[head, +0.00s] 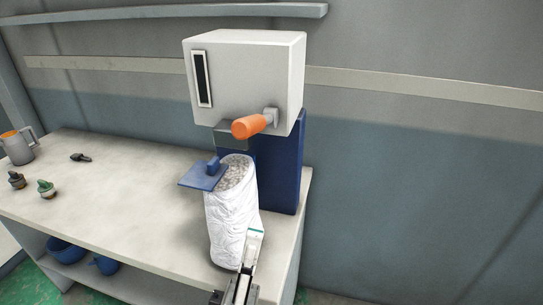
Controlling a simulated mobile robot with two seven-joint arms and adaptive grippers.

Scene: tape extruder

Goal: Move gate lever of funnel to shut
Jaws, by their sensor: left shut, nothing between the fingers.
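The funnel (240,70) is a white box on a blue stand at the table's back right. Its gate lever (250,126) has a thick orange grip and sticks out from the lower front toward the left. Under it stands a white wrinkled sack-like container (232,215), filled near the top with grey granules (238,175). My left gripper (255,237) comes in from the bottom, in front of the container's lower right and well below the lever. It is shut and empty. I cannot tell whether it touches the container. My right gripper is out of view.
A grey mug (17,147) and several small items stand on the left of the table (130,190). The table's middle is clear.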

